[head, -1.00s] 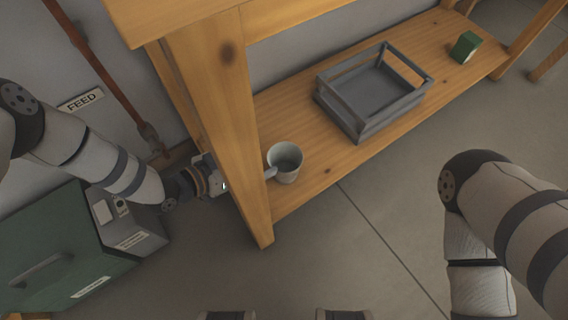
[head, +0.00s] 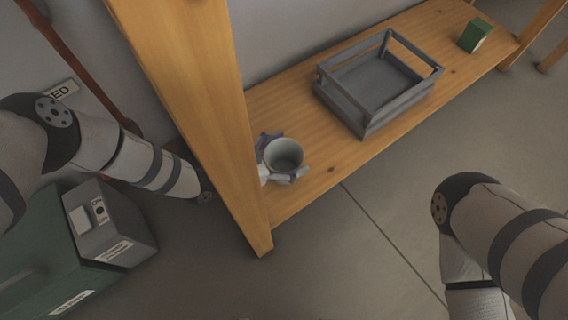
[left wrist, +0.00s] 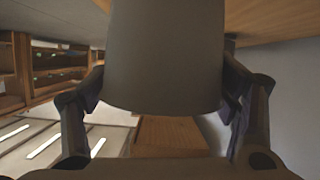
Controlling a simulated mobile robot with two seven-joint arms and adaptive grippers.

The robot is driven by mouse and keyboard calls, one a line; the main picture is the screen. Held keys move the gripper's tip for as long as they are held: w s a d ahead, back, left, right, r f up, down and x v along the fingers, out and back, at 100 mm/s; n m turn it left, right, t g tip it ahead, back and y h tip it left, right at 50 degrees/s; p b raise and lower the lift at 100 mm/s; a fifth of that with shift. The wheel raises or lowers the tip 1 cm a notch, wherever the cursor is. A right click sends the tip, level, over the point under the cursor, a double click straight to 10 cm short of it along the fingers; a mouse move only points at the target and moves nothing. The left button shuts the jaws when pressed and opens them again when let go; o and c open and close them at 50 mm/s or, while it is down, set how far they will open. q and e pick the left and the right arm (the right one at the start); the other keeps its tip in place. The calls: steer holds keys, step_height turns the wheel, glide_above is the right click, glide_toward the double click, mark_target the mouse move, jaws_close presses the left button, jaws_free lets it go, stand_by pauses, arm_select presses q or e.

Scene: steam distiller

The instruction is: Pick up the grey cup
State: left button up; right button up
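The grey cup (head: 284,157) stands upright on the low wooden shelf, just right of the front table leg. My left gripper (head: 283,161) reaches in from behind that leg, with one finger on the cup's far side and one on its near side. In the left wrist view the cup (left wrist: 166,55) fills the space between the two fingers (left wrist: 166,85). Narrow gaps show beside the cup, so the gripper looks open around it; contact at the hidden fingertips cannot be seen. My right arm shows at the right, but its gripper is out of view.
The table leg (head: 205,110) stands close left of the cup, partly hiding my left wrist. A grey crate (head: 366,124) and a green block (head: 474,36) are farther right on the shelf (head: 318,178). A green and grey box (head: 108,228) stands on the floor at left.

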arm_select(q)
steer(key=c, duration=0.9)
